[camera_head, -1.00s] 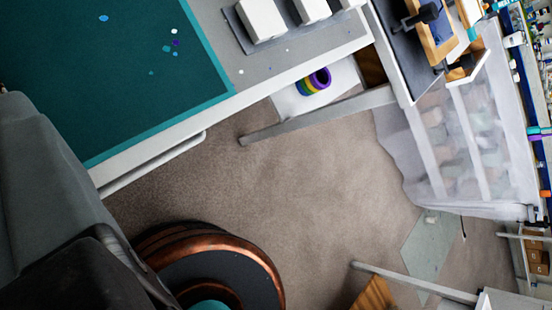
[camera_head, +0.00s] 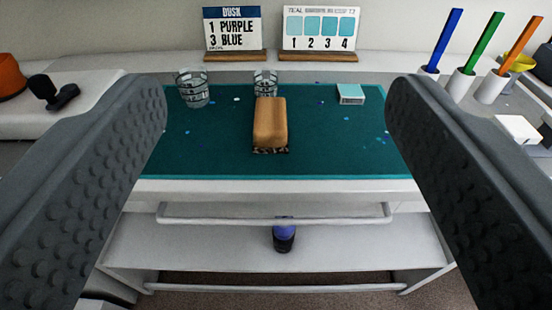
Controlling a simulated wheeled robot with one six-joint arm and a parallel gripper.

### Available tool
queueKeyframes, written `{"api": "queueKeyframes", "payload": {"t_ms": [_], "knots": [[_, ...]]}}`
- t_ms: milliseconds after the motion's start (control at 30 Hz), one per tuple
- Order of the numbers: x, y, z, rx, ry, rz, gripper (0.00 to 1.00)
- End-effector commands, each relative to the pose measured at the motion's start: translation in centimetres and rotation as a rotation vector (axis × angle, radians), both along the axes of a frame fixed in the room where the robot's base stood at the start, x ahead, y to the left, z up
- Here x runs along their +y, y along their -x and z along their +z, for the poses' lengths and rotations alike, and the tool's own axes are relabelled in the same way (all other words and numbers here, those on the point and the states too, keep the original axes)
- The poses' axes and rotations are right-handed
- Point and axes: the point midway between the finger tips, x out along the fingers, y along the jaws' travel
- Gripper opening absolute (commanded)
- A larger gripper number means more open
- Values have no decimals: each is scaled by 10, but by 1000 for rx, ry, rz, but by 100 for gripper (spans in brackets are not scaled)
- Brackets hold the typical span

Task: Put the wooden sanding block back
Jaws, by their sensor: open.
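The wooden sanding block (camera_head: 269,122) lies on the teal mat (camera_head: 215,155), near the middle of the bench, with a dark gritty strip along its lower front edge. My gripper (camera_head: 275,105) is open and empty. Its two dark, studded fingers stand wide apart at the left and right of the picture, nearer to me than the block. The block shows between them, farther off and not touched.
Two clear cups with markings, one at the left (camera_head: 193,88) and one right behind the block (camera_head: 265,83), stand on the mat. A small teal-and-white box (camera_head: 350,94) lies to the right. Sign cards (camera_head: 232,30) stand behind. A dark bottle (camera_head: 284,236) is on the shelf below.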

Motion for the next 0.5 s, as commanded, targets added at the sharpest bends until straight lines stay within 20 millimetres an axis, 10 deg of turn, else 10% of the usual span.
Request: {"api": "queueKeyframes", "payload": {"t_ms": [500], "knots": [[2,-107,9,516,-3,3,71]]}}
